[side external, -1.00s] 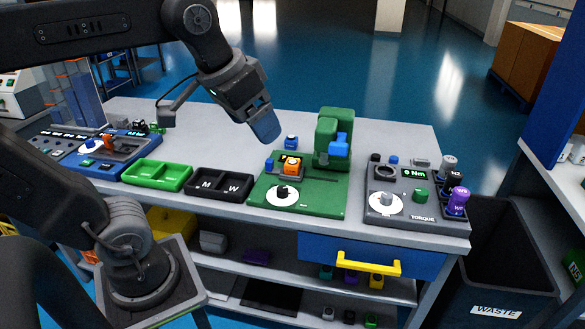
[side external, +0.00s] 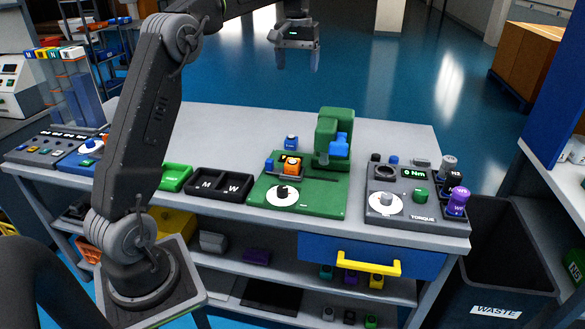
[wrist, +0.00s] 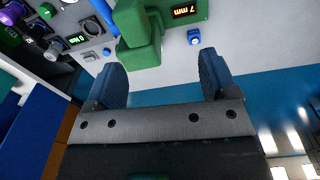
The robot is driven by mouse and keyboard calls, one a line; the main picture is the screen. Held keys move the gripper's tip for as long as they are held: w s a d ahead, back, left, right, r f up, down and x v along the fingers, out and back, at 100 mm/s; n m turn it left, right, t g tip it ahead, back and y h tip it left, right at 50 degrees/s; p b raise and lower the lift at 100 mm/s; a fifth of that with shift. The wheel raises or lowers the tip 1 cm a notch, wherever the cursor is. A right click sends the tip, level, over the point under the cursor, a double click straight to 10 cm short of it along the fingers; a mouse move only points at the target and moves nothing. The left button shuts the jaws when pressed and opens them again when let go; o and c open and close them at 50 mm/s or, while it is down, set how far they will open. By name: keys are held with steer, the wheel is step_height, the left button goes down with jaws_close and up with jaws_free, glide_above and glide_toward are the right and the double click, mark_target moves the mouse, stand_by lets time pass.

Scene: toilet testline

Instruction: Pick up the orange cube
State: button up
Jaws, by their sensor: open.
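The orange cube (side external: 292,166) sits in a small dark holder on the green station (side external: 325,200), left of the upright green press (side external: 328,132) with its blue part. My gripper (side external: 298,60) is raised high at the top of the side external view, appearing beyond the bench's back edge and well apart from the cube. In the wrist view, my gripper (wrist: 162,78) shows two blue fingers spread wide with nothing between them. The cube does not show in the wrist view; part of the green press (wrist: 140,40) does.
A black tray marked M and W (side external: 219,184) and a green tray (side external: 176,177) lie left of the station. A grey torque unit (side external: 412,205) with several knobs stands right. A small blue block (side external: 291,143) is behind the cube. The bench's back strip is clear.

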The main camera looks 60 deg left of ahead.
steer(key=n, duration=0.1)
glide_above(293, 162)
step_height(293, 162, down, 3)
steer(key=shift+g, duration=0.3)
step_height(293, 162, down, 30)
steer(key=shift+a+f, duration=0.15)
steer(key=shift+f, duration=0.1)
steer(key=c, duration=1)
